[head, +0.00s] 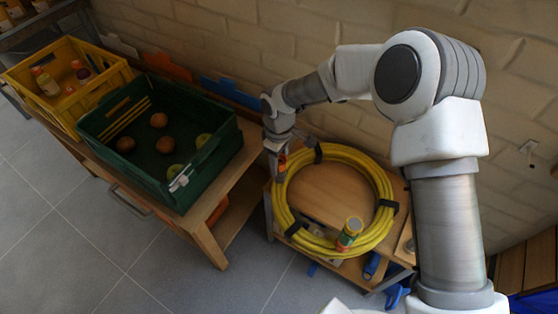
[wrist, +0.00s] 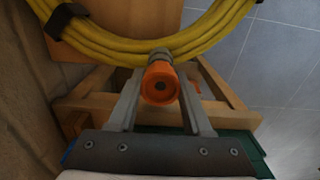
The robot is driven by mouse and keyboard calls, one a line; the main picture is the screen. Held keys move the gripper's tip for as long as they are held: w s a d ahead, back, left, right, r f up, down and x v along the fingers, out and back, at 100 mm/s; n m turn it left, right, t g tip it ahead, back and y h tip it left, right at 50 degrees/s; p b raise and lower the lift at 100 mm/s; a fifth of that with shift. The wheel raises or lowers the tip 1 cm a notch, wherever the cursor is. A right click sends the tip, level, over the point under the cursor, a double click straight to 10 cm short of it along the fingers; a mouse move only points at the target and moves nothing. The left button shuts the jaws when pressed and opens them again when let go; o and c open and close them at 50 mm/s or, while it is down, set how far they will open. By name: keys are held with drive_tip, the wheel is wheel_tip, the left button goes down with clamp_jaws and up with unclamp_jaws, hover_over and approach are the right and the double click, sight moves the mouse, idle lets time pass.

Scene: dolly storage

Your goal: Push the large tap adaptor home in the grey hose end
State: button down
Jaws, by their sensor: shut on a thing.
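My gripper (wrist: 160,88) is shut on an orange ring-shaped tap adaptor (wrist: 160,70), which has a dark round opening facing the wrist camera. A grey hose end (wrist: 160,53) shows just behind the adaptor, in line with it, beside the yellow hose coil (wrist: 120,54). Whether the two touch, and how deep the adaptor sits, I cannot tell. In the head view my gripper (head: 278,155) points down at the left edge of the coil (head: 385,180), with a bit of orange at its fingertips. The arm partly hides the contact there.
The coil lies on a wooden table (head: 330,192) with black straps around it. A green crate (head: 155,185) with round produce and a yellow crate (head: 60,75) are left. The brick wall is close behind.

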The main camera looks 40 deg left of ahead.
sight(279, 160)
drive_tip(key=shift+c, duration=1.3)
unclamp_jaws()
wheel_tip(279, 160, up, 18)
drive_tip(key=p, duration=0.4)
drive_tip(key=shift+f+p, duration=0.25)
drive_tip(key=shift+p, duration=0.05)
